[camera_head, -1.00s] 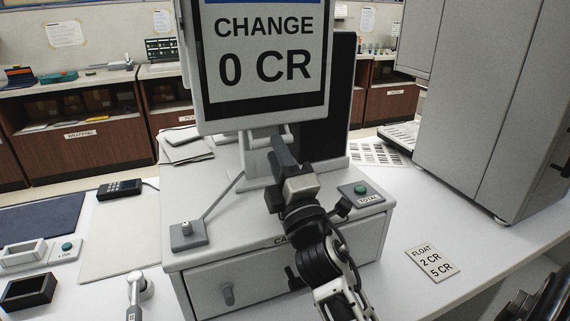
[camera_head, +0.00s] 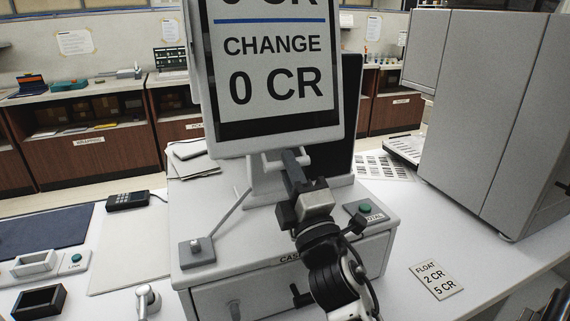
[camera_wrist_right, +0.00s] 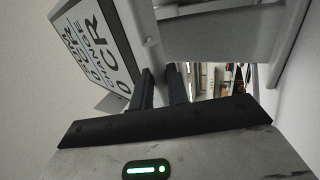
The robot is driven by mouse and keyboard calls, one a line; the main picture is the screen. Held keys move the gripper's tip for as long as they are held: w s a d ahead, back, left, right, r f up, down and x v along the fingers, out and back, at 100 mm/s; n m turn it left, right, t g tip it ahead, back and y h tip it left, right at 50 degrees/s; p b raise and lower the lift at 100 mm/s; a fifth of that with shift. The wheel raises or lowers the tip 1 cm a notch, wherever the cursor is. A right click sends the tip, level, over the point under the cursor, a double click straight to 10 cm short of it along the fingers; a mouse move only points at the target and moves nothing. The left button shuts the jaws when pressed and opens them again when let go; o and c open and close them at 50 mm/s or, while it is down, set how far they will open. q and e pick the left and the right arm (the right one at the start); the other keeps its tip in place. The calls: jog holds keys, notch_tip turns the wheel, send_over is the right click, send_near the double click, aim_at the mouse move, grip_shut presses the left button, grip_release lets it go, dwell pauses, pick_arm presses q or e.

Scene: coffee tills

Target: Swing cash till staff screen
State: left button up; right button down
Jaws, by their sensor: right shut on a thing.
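The staff screen (camera_head: 278,85) stands on a white neck (camera_head: 266,180) on top of the cash till (camera_head: 240,250). It is tilted back and reads "CHANGE 0 CR". My right gripper (camera_head: 291,162) is at the screen's lower edge, shut on the small handle (camera_head: 272,160) below the screen. In the right wrist view the dark fingers (camera_wrist_right: 163,88) reach up beside the screen (camera_wrist_right: 95,40); the grip between the fingertips is largely hidden. My left gripper is not in view.
A green TOTAL button (camera_head: 365,209) sits on the till right of my wrist. A small lever box (camera_head: 196,250) is on the till's left. A tall grey machine (camera_head: 480,120) stands right. A FLOAT card (camera_head: 437,279) lies on the counter.

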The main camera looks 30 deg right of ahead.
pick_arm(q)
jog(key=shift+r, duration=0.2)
pick_arm(e)
jog(key=shift+s+a+r, duration=0.1)
jog(key=shift+s+r, duration=0.05)
jog(key=shift+s, duration=0.05)
jog(key=shift+s+a+r+p, duration=0.2)
jog(key=shift+s+r+p, duration=0.35)
jog(key=shift+s, duration=0.25)
jog(key=c, duration=1.3)
grip_release()
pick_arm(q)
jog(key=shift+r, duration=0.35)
